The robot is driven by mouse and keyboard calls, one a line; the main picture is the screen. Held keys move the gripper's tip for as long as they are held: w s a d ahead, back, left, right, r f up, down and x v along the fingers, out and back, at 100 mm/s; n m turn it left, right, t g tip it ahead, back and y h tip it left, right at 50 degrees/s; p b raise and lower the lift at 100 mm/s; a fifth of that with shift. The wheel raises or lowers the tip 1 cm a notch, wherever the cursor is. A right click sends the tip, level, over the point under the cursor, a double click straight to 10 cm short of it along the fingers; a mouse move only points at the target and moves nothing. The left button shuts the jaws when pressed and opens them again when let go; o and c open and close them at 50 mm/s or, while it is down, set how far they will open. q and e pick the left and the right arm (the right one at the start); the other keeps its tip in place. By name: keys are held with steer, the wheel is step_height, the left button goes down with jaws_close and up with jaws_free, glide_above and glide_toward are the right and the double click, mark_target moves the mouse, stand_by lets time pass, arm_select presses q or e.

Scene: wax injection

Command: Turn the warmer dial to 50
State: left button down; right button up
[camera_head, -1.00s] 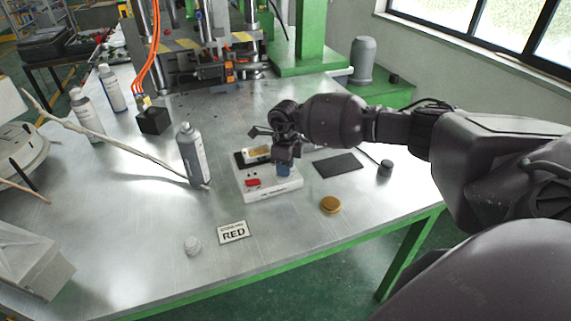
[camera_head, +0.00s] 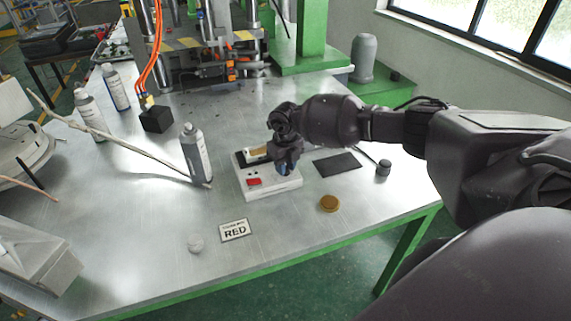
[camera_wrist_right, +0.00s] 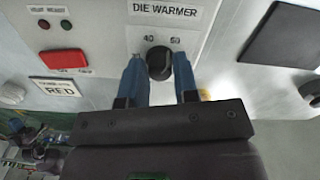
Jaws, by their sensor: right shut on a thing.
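The die warmer (camera_head: 265,193) is a white box on the metal table, with a dark plate on top and a red switch in front. In the right wrist view, its panel (camera_wrist_right: 105,28) reads "DIE WARMER", and its black round dial (camera_wrist_right: 159,62) has numbers printed just above it, 40 at the left. My right gripper (camera_wrist_right: 160,75) has its blue fingers on either side of the dial and is shut on it. In the head view, the right gripper (camera_head: 285,168) comes down over the warmer's right part and hides the dial. My left gripper is not in view.
A spray can (camera_head: 194,157) stands left of the warmer. A "RED" card (camera_head: 235,231), a white round piece (camera_head: 195,243) and a gold lid (camera_head: 329,203) lie in front. A black mat (camera_head: 337,164) lies to the right. The press (camera_head: 215,60) stands behind.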

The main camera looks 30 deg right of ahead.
stand_by(0.4)
steer(key=o, duration=0.9)
step_height(320, 180, up, 11)
steer(key=shift+f, duration=0.1)
stand_by(0.4)
